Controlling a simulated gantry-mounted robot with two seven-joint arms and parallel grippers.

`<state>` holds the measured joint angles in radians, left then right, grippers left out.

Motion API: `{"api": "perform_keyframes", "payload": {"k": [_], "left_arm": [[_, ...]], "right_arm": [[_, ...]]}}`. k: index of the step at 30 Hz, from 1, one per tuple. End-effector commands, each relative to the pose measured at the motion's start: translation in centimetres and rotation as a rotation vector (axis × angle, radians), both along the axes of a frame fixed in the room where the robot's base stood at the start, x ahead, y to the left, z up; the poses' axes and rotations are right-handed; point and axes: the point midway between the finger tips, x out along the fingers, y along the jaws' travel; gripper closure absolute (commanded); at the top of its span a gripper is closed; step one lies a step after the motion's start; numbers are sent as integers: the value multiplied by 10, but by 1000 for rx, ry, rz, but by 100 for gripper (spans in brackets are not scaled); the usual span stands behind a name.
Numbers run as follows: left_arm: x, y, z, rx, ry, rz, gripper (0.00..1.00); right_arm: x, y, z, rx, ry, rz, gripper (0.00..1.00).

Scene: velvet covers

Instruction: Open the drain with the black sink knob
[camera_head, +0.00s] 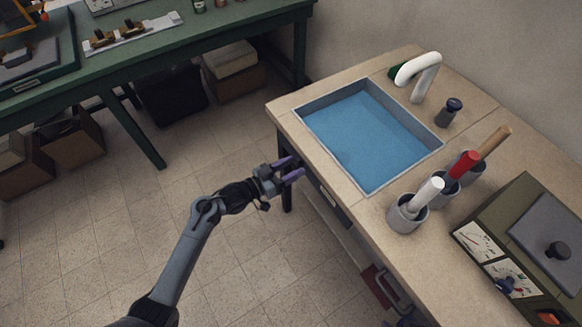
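The black sink knob (451,108) stands upright on the counter to the right of the sink, near the white faucet. The sink (405,115) is a rectangular basin set in the counter, holding blue water (365,140). I cannot make out the drain under the water. My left gripper (289,169) is open and empty, with purple fingertips apart. It is just off the counter's front edge, left of the sink and well away from the knob. My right gripper is not in view.
The curved white faucet (422,75) stands behind the sink. Cups with white (429,191), red (464,163) and brown (493,140) handled tools stand right of the basin. An olive box with dials (525,250) sits farther right. A green bench (190,50) stands at the back left.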

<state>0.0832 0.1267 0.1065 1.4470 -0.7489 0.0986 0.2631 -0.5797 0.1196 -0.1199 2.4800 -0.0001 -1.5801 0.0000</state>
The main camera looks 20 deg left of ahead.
Motion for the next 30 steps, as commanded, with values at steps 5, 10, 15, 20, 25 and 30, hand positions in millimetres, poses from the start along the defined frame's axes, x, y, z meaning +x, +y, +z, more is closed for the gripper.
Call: {"api": "perform_keyframes", "payload": {"k": [5,10,15,20,25,30], "left_arm": [[0,0,0,0,0,0,76],[0,0,0,1,-1,0,89],[0,0,0,19,-14,0,89],[0,0,0,68,-49,-1,89],[0,0,0,160,-117,-1,89],[-1,-1,0,284,-206,-3,89]], "right_arm": [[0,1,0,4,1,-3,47],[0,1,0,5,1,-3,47],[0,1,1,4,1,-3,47],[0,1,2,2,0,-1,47],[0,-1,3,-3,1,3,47],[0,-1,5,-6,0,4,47]]}}
